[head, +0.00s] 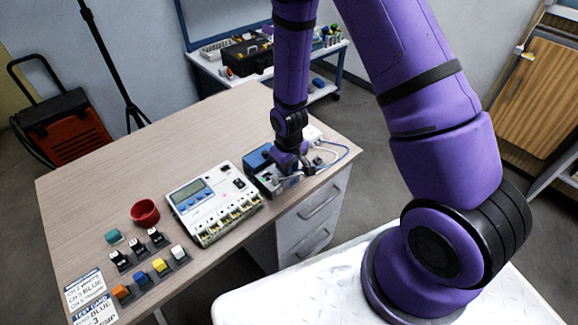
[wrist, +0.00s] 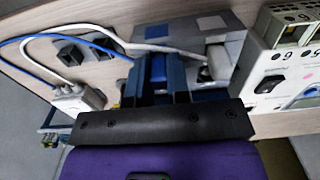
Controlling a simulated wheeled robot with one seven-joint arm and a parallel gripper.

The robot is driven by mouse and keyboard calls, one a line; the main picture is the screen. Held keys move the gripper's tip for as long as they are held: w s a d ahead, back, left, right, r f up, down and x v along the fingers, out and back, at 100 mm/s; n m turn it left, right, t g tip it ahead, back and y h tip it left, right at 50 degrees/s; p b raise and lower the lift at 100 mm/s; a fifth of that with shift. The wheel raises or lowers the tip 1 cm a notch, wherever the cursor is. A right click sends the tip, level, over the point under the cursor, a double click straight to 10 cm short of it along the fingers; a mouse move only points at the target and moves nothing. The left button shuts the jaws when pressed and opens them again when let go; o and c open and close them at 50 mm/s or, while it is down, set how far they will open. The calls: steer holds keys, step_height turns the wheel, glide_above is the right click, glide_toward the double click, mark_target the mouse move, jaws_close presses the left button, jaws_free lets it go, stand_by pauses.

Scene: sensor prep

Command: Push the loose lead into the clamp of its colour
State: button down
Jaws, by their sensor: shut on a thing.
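My gripper (wrist: 158,88) is shut at the right end of the desk, with a blue piece between its fingers. A blue lead (wrist: 100,47) runs from the left to this piece, which looks like its end; the fingers hide part of it. Just beyond the fingers is a grey clamp block (wrist: 232,45) with a white and a blue square on its face. A white lead (wrist: 112,42) passes over and ends at a white part (wrist: 222,62) on the block's right. Whether the blue end touches the block is hidden. In the head view my gripper (head: 287,168) covers part of the block.
A white meter (head: 205,200) with a screen and a row of terminals stands close left of the block. A white box (wrist: 75,100) takes the leads at left. Coloured clamps (head: 158,266), a red cup (head: 145,212) and cards (head: 92,305) lie further left. The desk's back is clear.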

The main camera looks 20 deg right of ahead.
steer(key=shift+f, duration=0.15)
stand_by(0.5)
steer(key=c, duration=0.8)
jaws_free()
steer(key=shift+c, duration=0.2)
steer(key=shift+r, duration=3.5)
